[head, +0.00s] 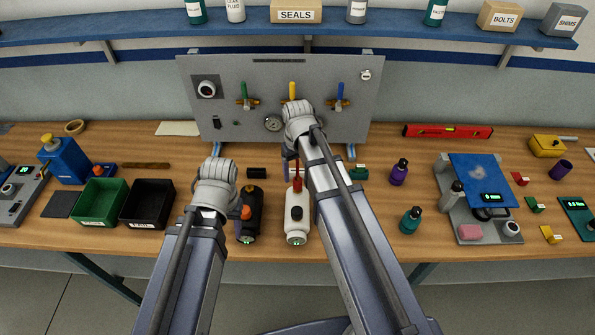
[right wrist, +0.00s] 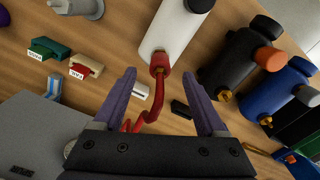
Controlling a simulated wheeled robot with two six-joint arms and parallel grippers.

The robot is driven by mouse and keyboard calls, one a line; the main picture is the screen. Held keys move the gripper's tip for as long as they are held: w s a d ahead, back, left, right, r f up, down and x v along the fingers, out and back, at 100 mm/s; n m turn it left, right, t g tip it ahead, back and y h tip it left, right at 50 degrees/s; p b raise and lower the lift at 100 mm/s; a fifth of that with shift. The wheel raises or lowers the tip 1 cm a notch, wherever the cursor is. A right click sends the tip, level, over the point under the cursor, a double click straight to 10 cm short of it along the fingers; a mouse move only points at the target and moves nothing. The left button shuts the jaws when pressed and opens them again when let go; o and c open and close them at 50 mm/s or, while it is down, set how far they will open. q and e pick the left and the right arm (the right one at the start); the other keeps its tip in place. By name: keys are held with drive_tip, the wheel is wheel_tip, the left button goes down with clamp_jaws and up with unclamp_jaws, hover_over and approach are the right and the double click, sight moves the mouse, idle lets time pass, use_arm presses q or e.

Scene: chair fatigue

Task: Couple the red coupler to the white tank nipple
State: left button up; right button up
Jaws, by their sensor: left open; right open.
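The white tank (head: 297,215) lies on the bench with a black cap; it also shows in the right wrist view (right wrist: 170,28). The red coupler (right wrist: 159,64) sits at the tank's end, in line with it, with a red hose (right wrist: 137,124) trailing from it. The nipple is hidden, so I cannot tell whether the coupler is locked on. My right gripper (right wrist: 164,88) is open, its purple fingers on either side of the hose, just short of the coupler and apart from it. My left gripper (head: 216,152) is above the bench, left of the black tank, its fingers mostly hidden by its wrist.
A black tank (head: 250,214) with an orange cap lies close left of the white tank. A grey valve panel (head: 225,130) stands behind. Purple (head: 399,172) and teal (head: 410,220) bottles stand right.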

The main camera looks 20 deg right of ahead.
sight(298, 176)
wheel_tip(298, 176, up, 4)
drive_tip(key=shift+f+p, duration=0.25)
drive_tip(key=shift+p, duration=0.9)
use_arm(q)
wheel_tip(298, 176, up, 3)
drive_tip(key=shift+r, duration=0.2)
drive_tip(key=shift+f, duration=0.1)
use_arm(e)
drive_tip(key=shift+f, duration=0.1)
